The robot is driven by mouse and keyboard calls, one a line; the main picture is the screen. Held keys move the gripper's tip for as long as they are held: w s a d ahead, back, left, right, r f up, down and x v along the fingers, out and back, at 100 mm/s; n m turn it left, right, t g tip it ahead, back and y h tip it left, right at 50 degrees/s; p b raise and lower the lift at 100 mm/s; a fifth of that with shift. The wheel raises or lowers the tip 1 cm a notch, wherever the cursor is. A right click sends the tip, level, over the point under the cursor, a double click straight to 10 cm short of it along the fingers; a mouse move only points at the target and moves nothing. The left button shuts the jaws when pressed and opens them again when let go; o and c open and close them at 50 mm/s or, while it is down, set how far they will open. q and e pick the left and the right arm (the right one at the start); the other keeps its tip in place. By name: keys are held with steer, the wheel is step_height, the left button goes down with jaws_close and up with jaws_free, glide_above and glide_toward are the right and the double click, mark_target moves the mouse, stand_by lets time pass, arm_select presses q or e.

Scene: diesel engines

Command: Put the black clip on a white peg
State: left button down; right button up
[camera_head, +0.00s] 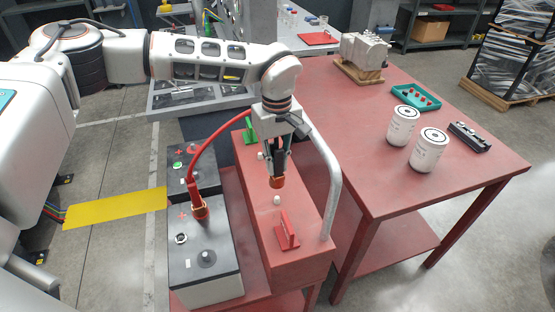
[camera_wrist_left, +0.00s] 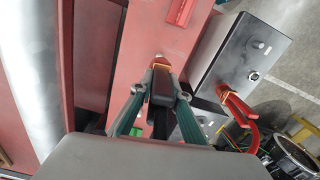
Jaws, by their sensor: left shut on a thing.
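My left gripper (camera_head: 277,150) comes down from above, shut on the black clip (camera_head: 278,164), whose copper-coloured jaws (camera_head: 277,182) point downward. In the left wrist view the fingers (camera_wrist_left: 164,88) close on the black clip (camera_wrist_left: 161,96) from both sides. One white peg (camera_head: 277,200) stands on top of the red box (camera_head: 264,215), just below and nearer than the clip jaws. Another white peg (camera_head: 261,155) shows farther back, left of the gripper. I cannot tell whether the clip touches a peg. My right gripper is not in view.
A red clip (camera_head: 199,208) with a red cable sits on the grey battery box (camera_head: 208,262) at left. White filters (camera_head: 428,150) stand on the red table (camera_head: 385,175) at right.

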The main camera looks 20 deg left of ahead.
mark_target(277, 176)
arm_select(q)
steer(key=shift+f, duration=0.65)
steer(key=shift+f+b, duration=0.8)
steer(key=shift+w+f+b, duration=0.1)
steer(key=shift+f+b, duration=0.75)
steer(key=shift+f, duration=0.95)
steer(key=shift+f+b, duration=0.4)
steer(key=shift+f, duration=0.4)
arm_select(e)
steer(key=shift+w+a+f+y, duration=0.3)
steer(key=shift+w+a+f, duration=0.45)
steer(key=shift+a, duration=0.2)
arm_select(q)
steer(key=c, duration=1.8)
jaws_free()
steer(key=shift+c, duration=0.2)
